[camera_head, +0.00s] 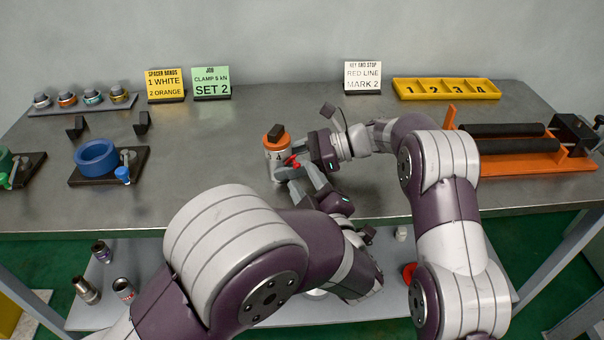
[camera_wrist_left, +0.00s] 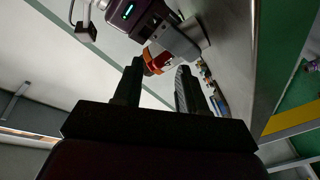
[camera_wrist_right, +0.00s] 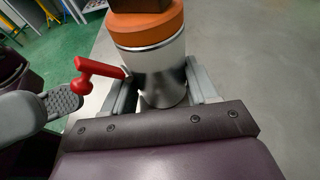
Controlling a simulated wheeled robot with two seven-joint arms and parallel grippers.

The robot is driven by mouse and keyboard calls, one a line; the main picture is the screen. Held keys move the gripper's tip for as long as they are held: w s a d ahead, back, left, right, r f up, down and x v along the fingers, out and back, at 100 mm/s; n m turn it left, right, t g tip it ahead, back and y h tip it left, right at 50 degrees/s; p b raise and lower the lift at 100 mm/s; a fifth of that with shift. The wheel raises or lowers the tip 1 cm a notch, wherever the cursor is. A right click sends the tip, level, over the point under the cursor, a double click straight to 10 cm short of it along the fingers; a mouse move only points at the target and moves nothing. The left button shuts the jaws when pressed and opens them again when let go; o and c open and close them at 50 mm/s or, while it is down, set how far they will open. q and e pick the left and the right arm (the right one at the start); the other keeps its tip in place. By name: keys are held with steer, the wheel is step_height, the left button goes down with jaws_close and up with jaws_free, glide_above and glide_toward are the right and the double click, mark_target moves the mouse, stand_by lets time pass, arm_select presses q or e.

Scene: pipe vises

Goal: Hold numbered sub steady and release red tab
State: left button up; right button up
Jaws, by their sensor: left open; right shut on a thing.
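The numbered sub (camera_head: 279,161) is a silver cylinder with an orange band, a dark top and a 4 on its side. It stands upright at the middle of the bench. My right gripper (camera_head: 291,166) is shut around its lower body, and in the right wrist view the sub (camera_wrist_right: 160,75) sits between the fingers. The red tab (camera_head: 292,160) sticks out from the sub's side; in the right wrist view the tab (camera_wrist_right: 92,72) is clear of the right fingers. My left gripper (camera_head: 310,190) is open just in front of the sub, with one finger (camera_wrist_right: 62,100) near the tab.
A blue ring vise (camera_head: 97,158) and a green vise (camera_head: 8,165) stand at the left. An orange roller stand (camera_head: 520,150) is at the right. Signs, a numbered yellow tray (camera_head: 446,89) and a rack of small fittings (camera_head: 82,104) line the back. Loose fittings lie on the lower shelf.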

arm_select(q)
steer(key=v, duration=0.5)
steer(key=shift+s, duration=0.1)
steer(key=shift+d, duration=0.1)
steer(key=c, duration=0.3)
steer(key=s+a+m+h, duration=0.3)
steer(key=s+m+h, duration=0.15)
steer(key=m, duration=0.45)
steer(key=shift+t+y, duration=0.3)
steer(key=shift+y, duration=0.05)
steer(key=w, duration=1.1)
steer(key=shift+w+r, duration=0.15)
steer(key=shift+w, duration=0.15)
jaws_close()
